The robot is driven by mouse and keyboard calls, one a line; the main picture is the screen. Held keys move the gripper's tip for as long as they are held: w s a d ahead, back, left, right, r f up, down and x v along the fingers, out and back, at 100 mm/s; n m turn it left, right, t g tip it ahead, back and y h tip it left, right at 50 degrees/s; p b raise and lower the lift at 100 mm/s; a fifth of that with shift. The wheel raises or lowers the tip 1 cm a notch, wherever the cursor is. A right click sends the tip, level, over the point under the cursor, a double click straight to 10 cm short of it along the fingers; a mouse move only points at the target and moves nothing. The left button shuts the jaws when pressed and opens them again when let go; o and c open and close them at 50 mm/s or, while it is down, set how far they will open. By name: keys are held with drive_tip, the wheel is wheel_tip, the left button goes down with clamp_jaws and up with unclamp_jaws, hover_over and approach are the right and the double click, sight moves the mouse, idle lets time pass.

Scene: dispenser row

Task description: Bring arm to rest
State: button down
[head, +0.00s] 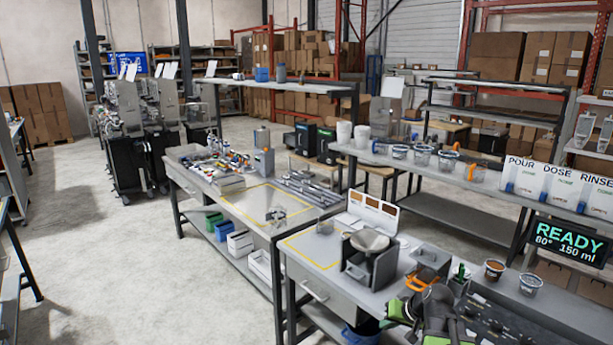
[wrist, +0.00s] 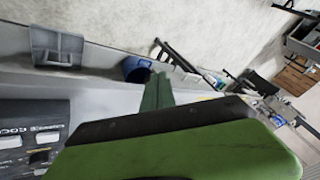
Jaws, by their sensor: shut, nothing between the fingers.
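My gripper (wrist: 157,90) shows in the wrist view as a dark green finger beyond a black and bright green body. Its fingers are shut with nothing between them. In the head view my green and black arm (head: 437,312) is low at the bottom right, over the front edge of the near workbench (head: 312,262). The fingertips are hard to make out there. An orange handle (head: 419,276) shows just behind the arm; I cannot tell whether they touch.
A grey dispenser with a bowl (head: 369,241) stands left of the arm. A blue bin (wrist: 137,69) is below the bench edge. Open floor (head: 110,250) lies at left.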

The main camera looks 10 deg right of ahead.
drive_tip(key=s+a+f+n+g, duration=0.1)
drive_tip(key=s+a+n+g, duration=0.1)
drive_tip(key=a, duration=0.7)
drive_tip(key=s+a+f+n+g, duration=0.1)
drive_tip(key=s+a+f+n, duration=0.1)
drive_tip(key=a, duration=0.6)
drive_tip(key=s+d+f+m+g+h, duration=0.1)
drive_tip(key=s+d+g+h, duration=0.1)
drive_tip(key=s, duration=0.4)
drive_tip(key=shift+d+g+h, duration=0.35)
drive_tip(key=shift+g+h, duration=0.15)
drive_tip(key=shift+d, duration=0.1)
